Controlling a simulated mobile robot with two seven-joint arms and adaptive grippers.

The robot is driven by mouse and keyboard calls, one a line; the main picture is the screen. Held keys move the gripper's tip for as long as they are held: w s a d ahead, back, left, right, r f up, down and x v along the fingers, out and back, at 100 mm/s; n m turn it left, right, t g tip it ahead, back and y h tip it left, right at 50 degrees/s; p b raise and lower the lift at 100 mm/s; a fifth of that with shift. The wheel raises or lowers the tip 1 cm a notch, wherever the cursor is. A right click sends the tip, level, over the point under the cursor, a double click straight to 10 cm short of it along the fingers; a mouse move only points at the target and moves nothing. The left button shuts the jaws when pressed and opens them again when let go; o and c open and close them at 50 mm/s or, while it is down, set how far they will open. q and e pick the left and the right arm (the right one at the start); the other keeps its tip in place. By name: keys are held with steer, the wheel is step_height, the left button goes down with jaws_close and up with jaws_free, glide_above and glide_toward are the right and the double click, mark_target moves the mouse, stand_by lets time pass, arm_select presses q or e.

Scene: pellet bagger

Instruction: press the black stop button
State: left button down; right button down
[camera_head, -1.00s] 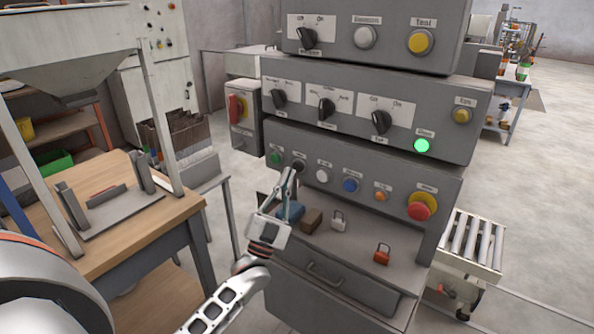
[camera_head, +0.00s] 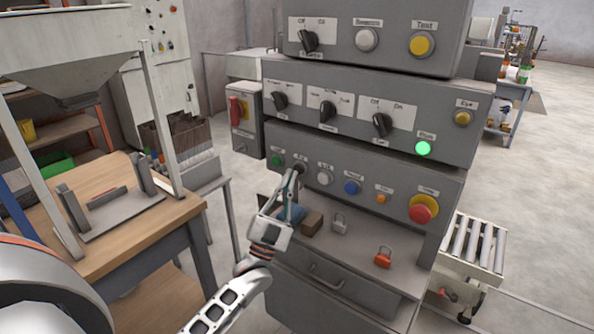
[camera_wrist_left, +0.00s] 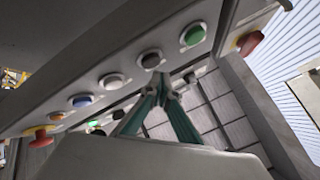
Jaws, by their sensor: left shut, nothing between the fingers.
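The black stop button (camera_head: 300,167) sits on the lower row of the grey control panel, between the green button (camera_head: 277,160) and the white button (camera_head: 325,178). It also shows in the left wrist view (camera_wrist_left: 151,59). My left gripper (camera_head: 293,179) is shut and empty. Its fingertips are at the black button's lower edge in the head view. In the left wrist view the fingertips (camera_wrist_left: 160,80) are just below the button; I cannot tell whether they touch it. My right gripper is not in view.
A blue button (camera_head: 352,187), an orange button (camera_head: 381,198) and a red emergency button (camera_head: 423,209) continue the row to the right. A wooden table (camera_head: 130,240) stands at left.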

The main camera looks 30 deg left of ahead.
arm_select(q)
steer(key=shift+w, duration=0.15)
stand_by(0.4)
steer(key=shift+w, duration=0.3)
steer(key=shift+w+d, duration=0.1)
steer(key=shift+w, duration=0.2)
stand_by(0.6)
steer(key=shift+s, duration=0.75)
